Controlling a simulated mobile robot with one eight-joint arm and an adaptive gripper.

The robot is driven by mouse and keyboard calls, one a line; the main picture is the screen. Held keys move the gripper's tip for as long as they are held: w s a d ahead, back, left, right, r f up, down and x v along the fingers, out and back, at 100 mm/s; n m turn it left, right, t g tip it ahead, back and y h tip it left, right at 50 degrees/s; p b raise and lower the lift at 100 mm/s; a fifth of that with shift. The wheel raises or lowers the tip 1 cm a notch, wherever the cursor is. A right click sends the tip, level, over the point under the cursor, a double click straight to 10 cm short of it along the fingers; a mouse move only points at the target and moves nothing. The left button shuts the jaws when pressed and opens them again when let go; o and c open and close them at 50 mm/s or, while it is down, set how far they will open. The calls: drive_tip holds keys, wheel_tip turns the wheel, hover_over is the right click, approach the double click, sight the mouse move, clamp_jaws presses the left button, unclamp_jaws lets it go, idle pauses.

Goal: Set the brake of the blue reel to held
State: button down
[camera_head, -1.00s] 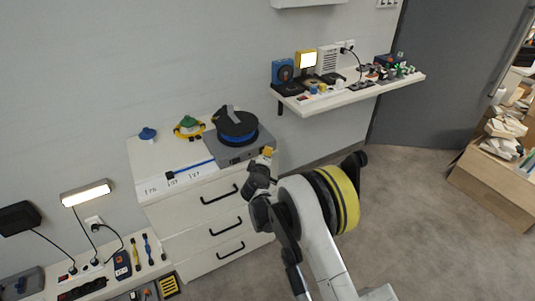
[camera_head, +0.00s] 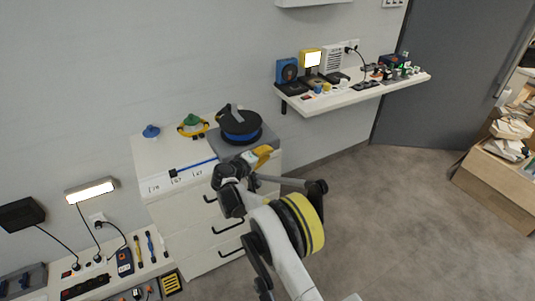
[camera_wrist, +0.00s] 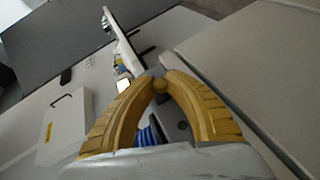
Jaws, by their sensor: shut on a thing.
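The blue reel (camera_head: 240,136) sits on a grey base (camera_head: 216,143) on top of the white drawer cabinet, with a black disc and crank above its blue winding. A strip of its blue winding (camera_wrist: 149,136) shows between my fingers in the wrist view. My gripper (camera_head: 264,152) is at the right front edge of the grey base.
A green-topped reel with a yellow ring (camera_head: 192,124) and a blue knob-like piece (camera_head: 151,132) stand left on the cabinet. A blue line (camera_head: 197,166) runs left along the cabinet top. A wall shelf (camera_head: 355,94) with small devices is at the right.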

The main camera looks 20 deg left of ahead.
drive_tip(key=c, duration=1.7)
unclamp_jaws()
